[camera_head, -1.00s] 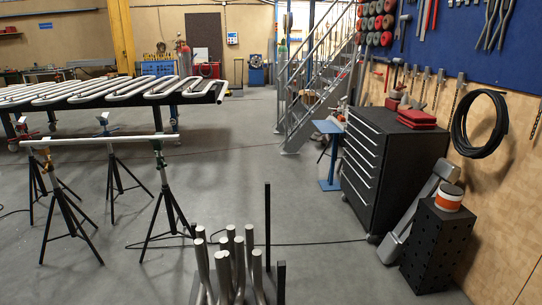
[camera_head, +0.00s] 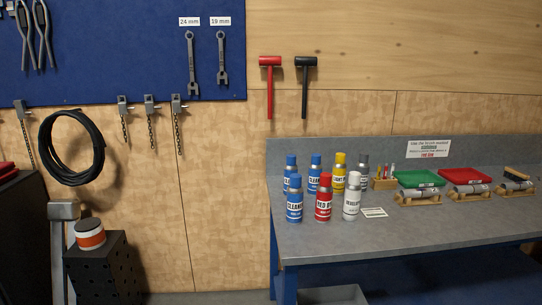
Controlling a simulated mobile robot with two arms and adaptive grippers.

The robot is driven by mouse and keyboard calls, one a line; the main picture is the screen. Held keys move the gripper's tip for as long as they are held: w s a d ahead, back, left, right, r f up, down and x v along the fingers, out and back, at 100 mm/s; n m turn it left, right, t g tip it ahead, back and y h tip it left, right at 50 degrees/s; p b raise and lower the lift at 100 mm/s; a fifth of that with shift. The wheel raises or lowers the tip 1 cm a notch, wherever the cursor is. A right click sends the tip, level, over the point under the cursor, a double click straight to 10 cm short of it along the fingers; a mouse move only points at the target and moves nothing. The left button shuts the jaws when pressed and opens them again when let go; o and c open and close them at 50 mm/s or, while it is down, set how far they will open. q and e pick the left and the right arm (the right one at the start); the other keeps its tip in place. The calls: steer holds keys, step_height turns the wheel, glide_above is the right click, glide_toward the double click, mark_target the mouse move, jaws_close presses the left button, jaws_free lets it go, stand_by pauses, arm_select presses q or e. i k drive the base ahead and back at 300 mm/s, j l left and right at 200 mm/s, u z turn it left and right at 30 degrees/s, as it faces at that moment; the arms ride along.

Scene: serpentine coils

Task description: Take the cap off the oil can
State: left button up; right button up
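Several spray cans stand upright in a group on the left part of the grey workbench (camera_head: 420,218). A yellow can (camera_head: 339,179) stands in the back row. Its label seems to begin with "LIGHT", but the rest is too small to read surely. It has a yellow cap (camera_head: 340,158) on top. In front of it stand a red can (camera_head: 323,205) and a white-capped can (camera_head: 352,203). Blue cans (camera_head: 294,207) stand to its left, and a grey can (camera_head: 363,177) is to its right. Neither of my grippers is in view.
A card (camera_head: 374,212) lies right of the cans. Behind are a small wooden holder (camera_head: 385,184), a green tray (camera_head: 418,179) and a red tray (camera_head: 464,176). Cylinders on wooden stands (camera_head: 419,196) sit in front of them. The bench's front strip is clear. A black perforated block (camera_head: 104,270) stands left.

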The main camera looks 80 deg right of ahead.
mark_target(340, 157)
steer(key=z, duration=2.45)
